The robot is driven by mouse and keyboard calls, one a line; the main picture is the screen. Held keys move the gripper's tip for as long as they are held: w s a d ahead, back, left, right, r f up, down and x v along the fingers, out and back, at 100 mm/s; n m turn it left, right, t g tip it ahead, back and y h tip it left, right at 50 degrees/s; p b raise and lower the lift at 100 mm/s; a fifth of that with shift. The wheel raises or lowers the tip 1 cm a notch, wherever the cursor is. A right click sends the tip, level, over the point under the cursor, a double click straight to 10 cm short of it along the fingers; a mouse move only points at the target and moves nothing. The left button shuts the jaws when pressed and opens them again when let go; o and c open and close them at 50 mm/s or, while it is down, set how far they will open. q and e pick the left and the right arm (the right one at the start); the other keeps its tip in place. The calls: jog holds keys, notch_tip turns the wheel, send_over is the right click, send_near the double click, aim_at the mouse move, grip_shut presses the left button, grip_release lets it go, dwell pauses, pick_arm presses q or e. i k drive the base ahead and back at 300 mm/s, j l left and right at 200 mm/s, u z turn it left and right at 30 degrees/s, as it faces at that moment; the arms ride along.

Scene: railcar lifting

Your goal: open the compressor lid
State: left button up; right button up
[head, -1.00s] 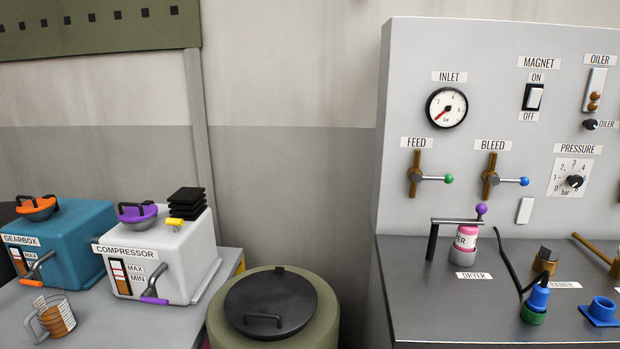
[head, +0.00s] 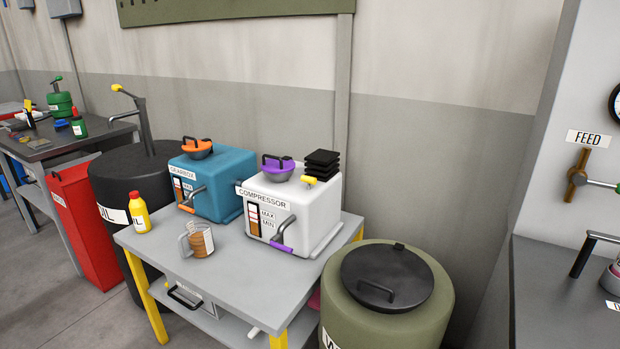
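The white compressor (head: 311,217) stands on the right part of a grey table with yellow legs. Its purple lid (head: 277,174), with a dark and purple handle, sits on the top at the left. A black ribbed block (head: 322,164) and a small yellow part (head: 309,181) are also on its top. The front has a MAX/MIN level gauge (head: 253,220) and a lever with a purple grip (head: 281,248). Neither of my grippers shows in the head view.
The grey table (head: 240,284) also holds a blue gearbox (head: 228,183) with an orange lid, a measuring jug (head: 198,239) of brown liquid and a yellow bottle (head: 139,212). A green drum (head: 390,318) stands right of it, a black drum (head: 113,182) and red bin (head: 86,228) left.

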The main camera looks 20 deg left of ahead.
aim_at(274, 165)
jog(key=i+j+u, duration=0.25)
jog(key=i, duration=0.2)
jog(key=i+j+u, duration=0.25)
jog(key=i, duration=0.2)
